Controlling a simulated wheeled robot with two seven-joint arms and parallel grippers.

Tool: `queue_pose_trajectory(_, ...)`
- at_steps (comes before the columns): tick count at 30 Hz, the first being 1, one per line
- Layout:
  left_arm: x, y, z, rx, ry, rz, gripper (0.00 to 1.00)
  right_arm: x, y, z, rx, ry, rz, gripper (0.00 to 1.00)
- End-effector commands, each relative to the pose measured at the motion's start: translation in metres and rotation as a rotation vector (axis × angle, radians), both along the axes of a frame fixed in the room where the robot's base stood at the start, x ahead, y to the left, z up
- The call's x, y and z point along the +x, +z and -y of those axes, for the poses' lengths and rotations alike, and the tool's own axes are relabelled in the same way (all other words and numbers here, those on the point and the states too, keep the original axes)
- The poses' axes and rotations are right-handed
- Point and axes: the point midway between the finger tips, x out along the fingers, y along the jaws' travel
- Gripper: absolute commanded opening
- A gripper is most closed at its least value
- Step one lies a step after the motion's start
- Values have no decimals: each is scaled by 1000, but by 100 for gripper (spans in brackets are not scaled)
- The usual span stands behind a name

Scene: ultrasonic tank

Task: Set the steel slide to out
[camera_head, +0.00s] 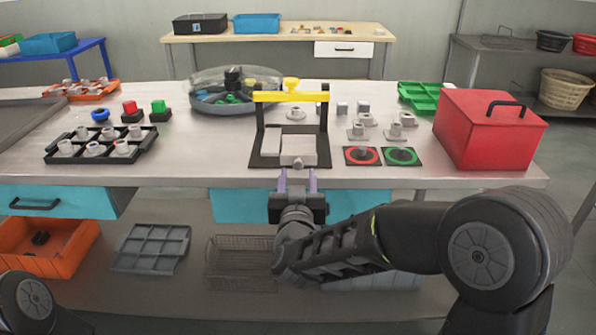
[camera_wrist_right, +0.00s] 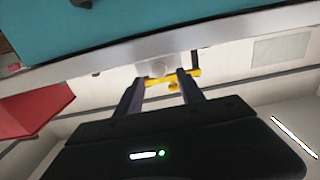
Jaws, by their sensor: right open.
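The steel slide (camera_head: 299,150) is a light grey block with a small round knob at its front. It sits low in a black frame (camera_head: 260,128) topped by a yellow bar (camera_head: 291,96), near the table's front edge. My right gripper (camera_head: 298,174) is open, just in front of the slide, its two fingers pointing at the block. In the right wrist view the gripper (camera_wrist_right: 158,90) has the pale round knob (camera_wrist_right: 158,69) showing beyond and between its fingertips; I cannot tell whether they touch it. The yellow bar shows behind. My left gripper is out of view.
A red box (camera_head: 488,132) stands at the right. Red (camera_head: 362,156) and green (camera_head: 403,156) ringed pads lie right of the frame. A black tray (camera_head: 100,145) of grey parts is at the left. A round tank (camera_head: 233,100) stands behind. Bare tabletop lies left of the frame.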

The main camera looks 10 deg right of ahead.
Motion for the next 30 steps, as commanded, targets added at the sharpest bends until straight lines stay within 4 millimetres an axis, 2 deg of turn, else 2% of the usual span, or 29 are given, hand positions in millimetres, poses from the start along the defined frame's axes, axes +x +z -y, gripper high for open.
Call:
queue_pose_trajectory(3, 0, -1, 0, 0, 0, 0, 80, -20, 0, -5, 0, 2, 0, 46)
queue_pose_trajectory(8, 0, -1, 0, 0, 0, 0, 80, -37, 0, -9, 0, 1, -1, 46)
queue_pose_trajectory(22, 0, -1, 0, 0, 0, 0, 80, -39, -4, -13, 40, 13, -6, 46)
queue_pose_trajectory(26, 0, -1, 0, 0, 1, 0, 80, -37, -25, -44, 133, 134, -69, 46)
queue_pose_trajectory(29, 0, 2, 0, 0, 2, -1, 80, -45, -63, -80, 187, 258, -183, 46)
queue_pose_trajectory(30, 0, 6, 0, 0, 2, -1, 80, -51, -85, -92, 206, 303, -253, 46)
